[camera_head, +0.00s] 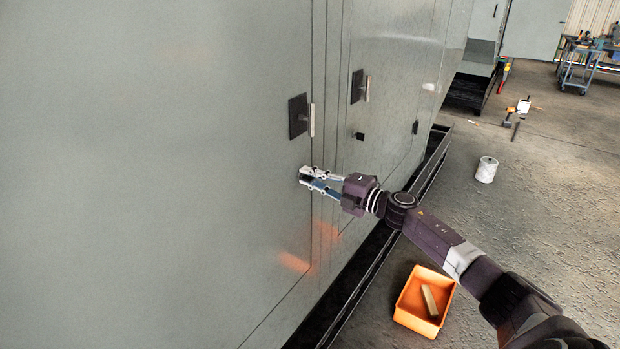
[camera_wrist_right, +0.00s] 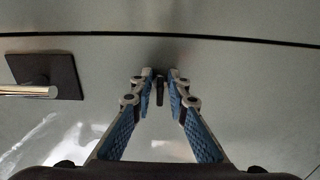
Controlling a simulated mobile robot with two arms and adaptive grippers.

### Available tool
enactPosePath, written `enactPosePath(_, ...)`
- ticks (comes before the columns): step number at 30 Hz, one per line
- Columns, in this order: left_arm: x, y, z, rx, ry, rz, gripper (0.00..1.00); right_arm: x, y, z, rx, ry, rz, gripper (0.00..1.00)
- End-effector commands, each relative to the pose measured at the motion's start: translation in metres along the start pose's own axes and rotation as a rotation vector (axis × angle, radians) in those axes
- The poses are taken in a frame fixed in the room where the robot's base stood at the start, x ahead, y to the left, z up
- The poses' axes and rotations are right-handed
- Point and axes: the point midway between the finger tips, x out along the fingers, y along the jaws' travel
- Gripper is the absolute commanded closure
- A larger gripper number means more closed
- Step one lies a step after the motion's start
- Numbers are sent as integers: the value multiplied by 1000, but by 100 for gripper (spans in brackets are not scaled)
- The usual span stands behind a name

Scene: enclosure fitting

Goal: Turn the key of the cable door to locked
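My right gripper (camera_head: 306,177) reaches in from the right to the near grey cabinet door (camera_head: 200,130), close to that door's right edge and below its handle. In the right wrist view, its two blue-padded fingers (camera_wrist_right: 161,75) stand apart on either side of a small dark upright piece, seemingly the key (camera_wrist_right: 159,92). Narrow gaps seem to show between the key and the fingers. In the head view the gripper hides this key. I cannot tell the lock state, nor read any label naming the cable door. My left gripper is not in view.
The near door's handle on its black plate (camera_head: 298,116) also shows in the wrist view (camera_wrist_right: 45,76). The adjoining door has another handle (camera_head: 358,87) and a small black fitting (camera_head: 358,136). An orange bin (camera_head: 408,315) and a white can (camera_head: 486,170) stand on the floor.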

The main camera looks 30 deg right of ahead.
Motion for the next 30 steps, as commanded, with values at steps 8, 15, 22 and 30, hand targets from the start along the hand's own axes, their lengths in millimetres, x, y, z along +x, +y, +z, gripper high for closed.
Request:
enactPosePath(8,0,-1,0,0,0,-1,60,0,0,-1,-1,3,-1,77)
enactPosePath(15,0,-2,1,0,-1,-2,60,-12,-2,-1,-1,3,-3,77)
enactPosePath(22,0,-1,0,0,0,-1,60,-45,-3,-1,-2,2,-6,77)
enactPosePath(30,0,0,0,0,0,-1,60,-85,-3,-1,0,3,-5,77)
